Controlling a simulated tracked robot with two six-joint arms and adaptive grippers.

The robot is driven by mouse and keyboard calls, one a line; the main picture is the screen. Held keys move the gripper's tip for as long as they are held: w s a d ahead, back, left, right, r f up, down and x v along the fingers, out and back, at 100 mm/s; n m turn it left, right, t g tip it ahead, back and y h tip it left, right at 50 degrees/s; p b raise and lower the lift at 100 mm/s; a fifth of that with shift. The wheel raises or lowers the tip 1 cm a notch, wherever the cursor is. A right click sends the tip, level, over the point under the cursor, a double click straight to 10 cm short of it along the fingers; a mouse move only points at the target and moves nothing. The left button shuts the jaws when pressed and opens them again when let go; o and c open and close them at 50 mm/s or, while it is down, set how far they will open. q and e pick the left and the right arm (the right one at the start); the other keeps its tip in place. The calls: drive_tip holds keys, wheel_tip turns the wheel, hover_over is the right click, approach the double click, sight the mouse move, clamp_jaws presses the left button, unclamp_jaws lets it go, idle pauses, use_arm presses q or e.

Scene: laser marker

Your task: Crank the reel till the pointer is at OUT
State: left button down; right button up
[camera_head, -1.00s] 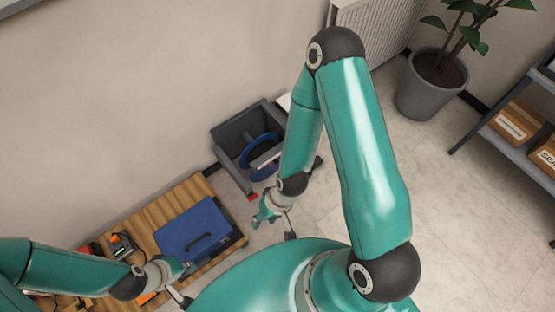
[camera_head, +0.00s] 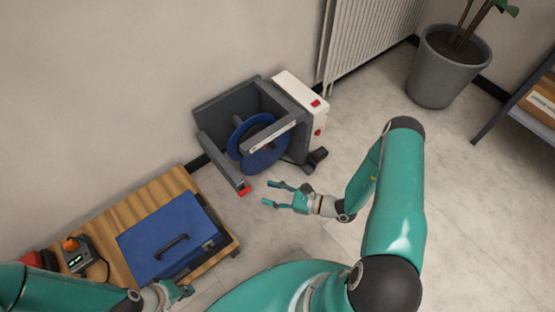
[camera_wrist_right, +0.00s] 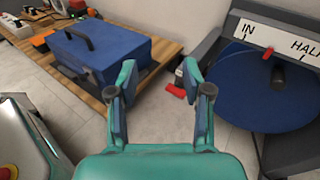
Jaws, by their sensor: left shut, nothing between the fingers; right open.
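The reel is a blue disc (camera_head: 264,158) in a grey open frame (camera_head: 212,150). In the right wrist view the disc (camera_wrist_right: 230,95) sits behind a white scale plate (camera_wrist_right: 290,40) reading IN and part of HALF; OUT is out of view. A red piece (camera_wrist_right: 278,76), seemingly the pointer, shows below the plate between those two words. A black crank-like part (camera_head: 316,159) sticks out at the frame's right. My right gripper (camera_head: 268,193) is open and empty, in front of the reel, apart from it. My left gripper (camera_head: 182,290) is shut and empty near the blue case.
A blue case (camera_head: 160,240) lies on a slatted wooden bench (camera_head: 130,208) at left, beside a small device (camera_head: 76,258). A white box with red switches (camera_head: 298,92) adjoins the frame. A radiator, a potted plant (camera_head: 440,75) and shelving stand right. The floor between is clear.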

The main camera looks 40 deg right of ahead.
sight(273, 146)
drive_tip(key=w+d+f+m+t+h+b, duration=0.1)
drive_tip(key=d+f+m+t+h+b, duration=0.35)
drive_tip(key=d+h, duration=0.7)
use_arm(q)
wheel_tip(273, 146, down, 10)
drive_tip(key=b, duration=0.3)
use_arm(e)
drive_tip(key=w+y, duration=0.1)
drive_tip(key=w, duration=0.4)
drive_tip(key=w+y, duration=0.1)
drive_tip(key=w, duration=0.5)
drive_tip(key=w+f+m+y, duration=0.1)
drive_tip(key=w, duration=0.4)
drive_tip(key=shift+w+d+f, duration=0.1)
drive_tip(key=shift+w+d, duration=0.2)
